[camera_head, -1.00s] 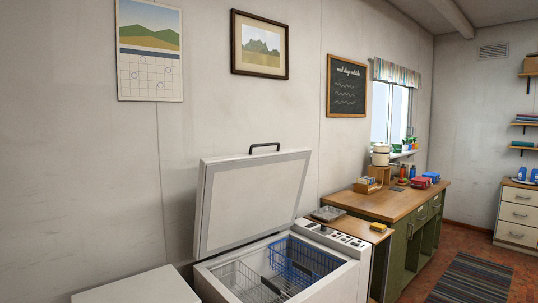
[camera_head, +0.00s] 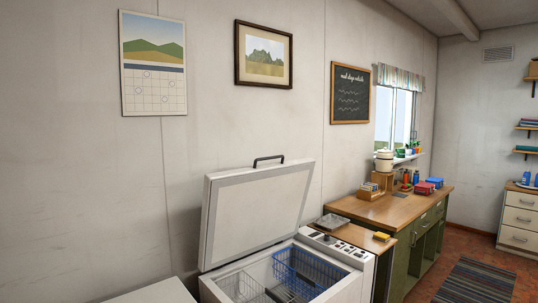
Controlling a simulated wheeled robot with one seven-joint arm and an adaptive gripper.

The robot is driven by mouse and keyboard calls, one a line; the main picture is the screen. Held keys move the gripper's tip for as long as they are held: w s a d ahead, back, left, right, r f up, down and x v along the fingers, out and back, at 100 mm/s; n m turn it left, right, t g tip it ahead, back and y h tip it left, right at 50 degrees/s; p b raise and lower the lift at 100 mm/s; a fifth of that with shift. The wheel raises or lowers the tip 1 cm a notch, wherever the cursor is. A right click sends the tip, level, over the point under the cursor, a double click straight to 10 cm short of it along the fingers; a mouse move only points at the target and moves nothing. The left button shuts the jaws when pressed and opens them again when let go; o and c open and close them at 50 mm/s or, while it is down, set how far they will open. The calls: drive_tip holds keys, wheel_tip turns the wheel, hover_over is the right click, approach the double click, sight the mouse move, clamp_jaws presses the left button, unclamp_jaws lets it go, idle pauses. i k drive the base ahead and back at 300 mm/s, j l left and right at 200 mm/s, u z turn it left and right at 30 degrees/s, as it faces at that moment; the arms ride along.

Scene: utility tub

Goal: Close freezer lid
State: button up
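The chest freezer (camera_head: 353,291) stands at the bottom middle of the head view, against the wall. Its white lid (camera_head: 255,215) is raised, standing steeply open and leaning back toward the wall. A dark handle (camera_head: 269,161) sits on the lid's top edge. Inside the open freezer are a blue wire basket (camera_head: 309,270) and a pale wire basket (camera_head: 240,287). The freezer's lower front is cut off by the frame. My gripper is not in view.
A white surface (camera_head: 150,292) lies left of the freezer. A wooden counter (camera_head: 400,208) with green cabinets stands to the right, holding boxes and bottles. A striped rug (camera_head: 470,283) covers the floor at right. A drawer unit (camera_head: 520,218) stands beyond.

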sight(245, 211)
drive_tip(key=i+j, duration=0.25)
drive_tip(key=i+j+z, duration=0.1)
drive_tip(key=j, duration=0.35)
drive_tip(key=i+j, duration=0.55)
drive_tip(key=j, duration=0.2)
drive_tip(key=i+j+z, duration=0.1)
drive_tip(key=i+j, duration=0.15)
drive_tip(key=j, duration=0.15)
